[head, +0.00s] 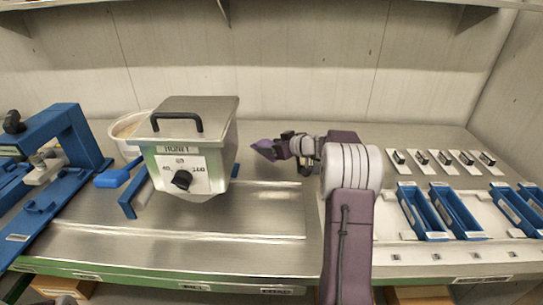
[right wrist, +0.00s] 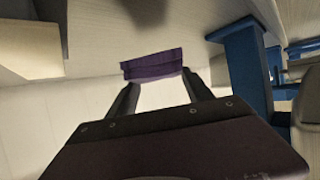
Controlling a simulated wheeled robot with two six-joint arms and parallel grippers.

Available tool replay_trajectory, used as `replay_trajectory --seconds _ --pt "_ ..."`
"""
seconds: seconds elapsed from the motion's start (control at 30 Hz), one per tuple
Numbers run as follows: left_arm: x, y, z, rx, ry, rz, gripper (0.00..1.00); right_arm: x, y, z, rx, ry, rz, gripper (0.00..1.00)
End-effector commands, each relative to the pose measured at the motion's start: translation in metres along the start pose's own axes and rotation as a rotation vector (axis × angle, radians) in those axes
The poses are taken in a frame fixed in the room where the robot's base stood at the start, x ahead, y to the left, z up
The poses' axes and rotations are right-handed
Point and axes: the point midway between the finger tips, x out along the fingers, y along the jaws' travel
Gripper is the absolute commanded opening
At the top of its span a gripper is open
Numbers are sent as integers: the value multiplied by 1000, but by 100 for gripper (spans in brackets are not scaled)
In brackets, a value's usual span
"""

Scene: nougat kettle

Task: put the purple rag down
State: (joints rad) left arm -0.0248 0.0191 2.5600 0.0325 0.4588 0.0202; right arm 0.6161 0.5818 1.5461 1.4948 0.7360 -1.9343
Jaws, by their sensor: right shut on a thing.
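The purple rag (head: 263,149) is at the tip of my right gripper (head: 275,149), just right of the kettle in the head view. In the right wrist view the rag (right wrist: 153,65) spans the ends of the two fingers of my right gripper (right wrist: 158,82), which is shut on it. The rag appears held above the steel worktop (head: 270,205); its exact height is hard to tell.
The steel kettle (head: 190,125) with a dial stands left of the rag. A pale bowl (head: 122,130) is behind it, and a blue frame (head: 75,135) stands far left. Blue trays (head: 460,217) and small labelled holders (head: 443,160) are right. The worktop's front middle is clear.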

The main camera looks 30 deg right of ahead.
Motion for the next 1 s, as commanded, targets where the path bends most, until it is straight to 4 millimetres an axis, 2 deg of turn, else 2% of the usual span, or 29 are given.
replay_trajectory --seconds 0.07,0.2,0.3,0.73,0.77,0.8,0.83,1.0 --pt "0 0 0 0 0 0 36 1 0 2 1 0 0 6" --pt "4 0 0 0 0 0 36 12 0 26 4 -3 -1 6" --pt "5 0 0 0 0 0 36 17 0 36 2 -2 0 6" --pt "11 0 1 0 0 0 36 19 0 40 -1 0 0 6" --pt "11 0 1 0 0 0 36 18 0 40 -1 -1 0 62" --pt "10 0 1 0 0 0 36 18 0 39 -1 -1 0 73" --pt "10 0 1 0 0 0 36 18 0 39 -1 -1 0 81" --pt "9 0 1 0 0 0 36 18 0 39 0 -1 0 81"
